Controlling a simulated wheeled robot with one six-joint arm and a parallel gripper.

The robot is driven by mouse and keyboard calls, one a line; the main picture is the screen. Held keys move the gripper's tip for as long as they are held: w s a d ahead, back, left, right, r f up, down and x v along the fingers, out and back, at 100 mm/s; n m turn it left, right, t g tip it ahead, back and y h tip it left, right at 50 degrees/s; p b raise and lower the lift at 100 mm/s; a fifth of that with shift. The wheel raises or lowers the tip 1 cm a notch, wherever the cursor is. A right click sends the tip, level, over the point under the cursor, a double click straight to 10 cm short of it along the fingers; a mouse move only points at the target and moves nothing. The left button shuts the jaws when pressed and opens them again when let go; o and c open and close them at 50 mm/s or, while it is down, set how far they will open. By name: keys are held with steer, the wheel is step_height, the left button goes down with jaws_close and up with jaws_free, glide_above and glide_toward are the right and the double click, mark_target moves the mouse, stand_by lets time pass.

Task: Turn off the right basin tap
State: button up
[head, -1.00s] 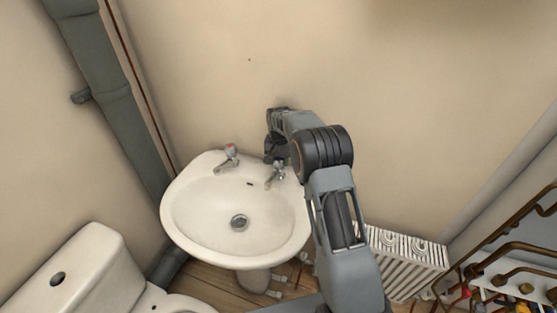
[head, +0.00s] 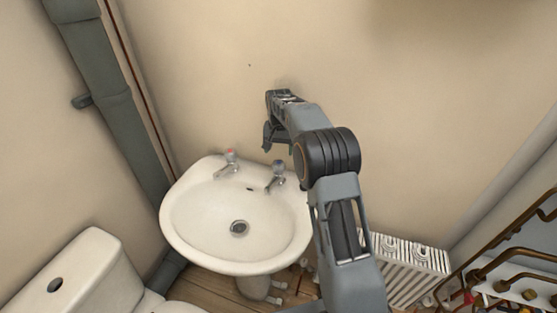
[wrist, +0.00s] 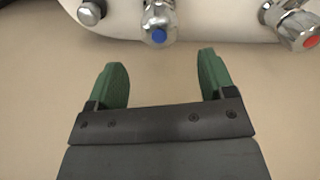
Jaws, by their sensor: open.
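The right basin tap (head: 277,174) is chrome and stands at the back right of the white basin (head: 180,240). In the wrist view its blue-marked head (wrist: 158,24) lies beyond and between my fingertips, with nothing gripping it. My gripper (head: 268,140) is above the right tap, close to the wall. In the wrist view my gripper (wrist: 162,70) shows two green fingers spread apart with nothing between them. The left tap (head: 230,161) has a red-marked head, seen at the right of the wrist view (wrist: 295,27).
A toilet cistern (head: 75,265) stands at the lower left. A grey pipe (head: 105,90) runs down the left corner. A white radiator (head: 405,265) and copper pipes (head: 510,250) are at the lower right. The wall above the basin is clear.

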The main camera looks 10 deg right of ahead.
mark_target(279, 162)
step_height(279, 162, up, 6)
stand_by(0.4)
